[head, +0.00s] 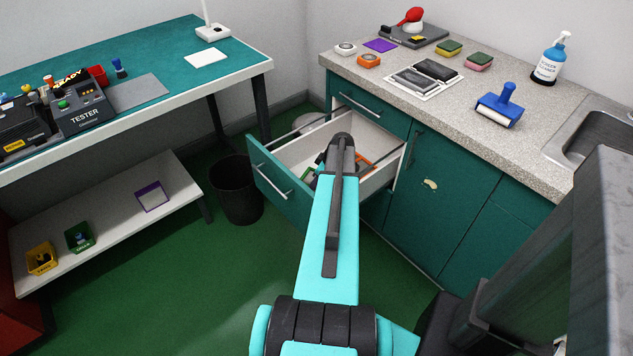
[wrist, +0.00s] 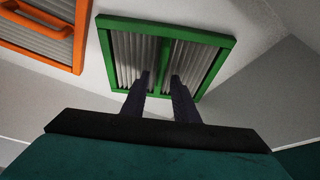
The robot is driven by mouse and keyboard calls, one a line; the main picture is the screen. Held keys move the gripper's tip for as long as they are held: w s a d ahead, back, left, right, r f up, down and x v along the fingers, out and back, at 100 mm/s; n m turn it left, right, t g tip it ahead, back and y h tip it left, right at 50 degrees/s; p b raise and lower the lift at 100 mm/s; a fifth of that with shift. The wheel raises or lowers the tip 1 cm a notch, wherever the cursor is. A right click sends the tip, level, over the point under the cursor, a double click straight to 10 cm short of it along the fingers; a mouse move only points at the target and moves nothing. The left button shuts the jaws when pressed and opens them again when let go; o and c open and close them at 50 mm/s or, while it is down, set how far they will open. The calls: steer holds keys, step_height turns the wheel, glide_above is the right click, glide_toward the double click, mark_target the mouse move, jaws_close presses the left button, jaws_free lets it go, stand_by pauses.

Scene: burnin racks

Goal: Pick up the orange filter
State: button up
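The orange filter (wrist: 80,38), an orange frame with grey pleats and an orange handle bar, is partly in view at the upper left of the wrist view. In the head view an orange edge of it (head: 365,161) shows in the open drawer, right of my arm's end. A green filter (wrist: 230,50) with a similar frame and a middle bar lies right of it. My gripper (wrist: 159,78) is open, its two fingers apart over the green filter's middle bar and to the right of the orange filter. Whether the fingers touch the green filter I cannot tell.
The open drawer (head: 279,191) has pale walls and juts from the teal cabinet. A black bin (head: 236,190) stands left of it. The speckled counter (head: 440,110) above holds a blue roller (head: 500,106) and sponges. A green-topped bench (head: 160,60) is at left.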

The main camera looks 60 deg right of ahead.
steer(key=shift+r, duration=0.1)
steer(key=v, duration=1.2)
steer(key=shift+r, duration=0.15)
stand_by(0.7)
